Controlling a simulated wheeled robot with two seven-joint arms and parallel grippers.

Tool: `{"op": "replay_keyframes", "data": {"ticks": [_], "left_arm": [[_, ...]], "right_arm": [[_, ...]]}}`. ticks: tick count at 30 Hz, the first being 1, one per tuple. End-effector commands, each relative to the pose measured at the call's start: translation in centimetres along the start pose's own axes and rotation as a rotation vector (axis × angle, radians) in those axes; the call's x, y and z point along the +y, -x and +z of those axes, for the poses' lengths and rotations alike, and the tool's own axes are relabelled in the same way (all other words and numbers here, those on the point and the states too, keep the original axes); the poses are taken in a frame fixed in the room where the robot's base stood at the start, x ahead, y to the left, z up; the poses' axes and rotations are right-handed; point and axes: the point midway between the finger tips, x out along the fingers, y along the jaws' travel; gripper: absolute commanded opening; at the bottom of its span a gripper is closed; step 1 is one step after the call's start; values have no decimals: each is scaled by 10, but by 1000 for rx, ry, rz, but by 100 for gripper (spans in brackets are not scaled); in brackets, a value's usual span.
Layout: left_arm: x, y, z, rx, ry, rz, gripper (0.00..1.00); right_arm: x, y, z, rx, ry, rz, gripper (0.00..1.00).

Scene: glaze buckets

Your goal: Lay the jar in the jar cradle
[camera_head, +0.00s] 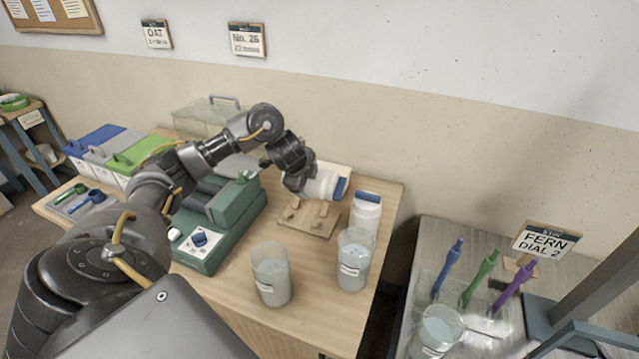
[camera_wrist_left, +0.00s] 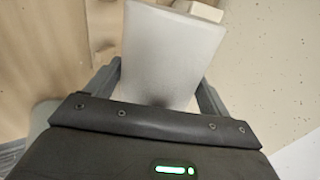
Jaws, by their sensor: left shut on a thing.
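My left gripper (camera_head: 298,182) is shut on a white jar (camera_head: 322,186) with a blue lid. The jar lies roughly on its side, lid end to the right. The wooden jar cradle (camera_head: 306,218), a flat board with small upright blocks, is on the table just below and in front of the held jar. The jar appears above it and apart from it. In the left wrist view, the pale jar body (camera_wrist_left: 170,55) sits between the two fingers. My right gripper is not in view.
Another white jar (camera_head: 365,214) with a blue lid stands right of the cradle. Two clear buckets (camera_head: 271,277) (camera_head: 353,262) stand in front. A green machine (camera_head: 215,225) is to the left. A side table with colored tools (camera_head: 478,278) is at the right.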

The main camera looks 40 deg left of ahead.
Motion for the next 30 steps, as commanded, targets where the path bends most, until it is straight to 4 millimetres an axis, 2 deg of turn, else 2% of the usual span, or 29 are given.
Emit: {"op": "replay_keyframes", "data": {"ticks": [3, 7, 20, 30], "left_arm": [[1, -3, 12, -4, 9, -14, 45], [0, -4, 17, -5, 11, -22, 45], [4, -9, 19, -5, 13, -23, 45], [17, -28, 19, -5, 13, -23, 45]], "right_arm": [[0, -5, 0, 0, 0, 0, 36], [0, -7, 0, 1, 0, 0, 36], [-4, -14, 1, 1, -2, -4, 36], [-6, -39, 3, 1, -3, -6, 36]]}}
